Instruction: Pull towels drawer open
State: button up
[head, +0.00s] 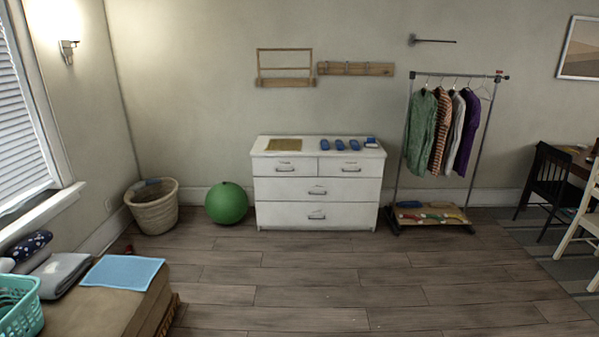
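A white dresser (260,190) stands against the back wall near the middle of the head view. It has two small drawers side by side on top, a left one (297,167) and a right one (365,167). Below them are a wide middle drawer (345,190) and a wide bottom drawer (345,215). All the drawers look shut, and each has a metal handle. Small marks show on the drawer fronts, too small to read, so I cannot tell which is the towels drawer. My gripper is not in view.
Several blue items (340,145) and a tan mat (284,145) lie on the dresser top. A green ball (226,203) and a wicker basket (154,208) stand left of it. A clothes rack (399,160) stands right. The wooden floor (340,270) in front is clear.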

aim_at(267, 188)
jog(key=i, duration=3.9)
jog(key=i+z, duration=0.2)
jog(key=i, duration=0.25)
jog(key=i+j+z, duration=0.1)
jog(key=i+z, duration=0.15)
jog(key=i, duration=0.2)
jog(key=i+j+z, duration=0.2)
jog(key=i, duration=0.25)
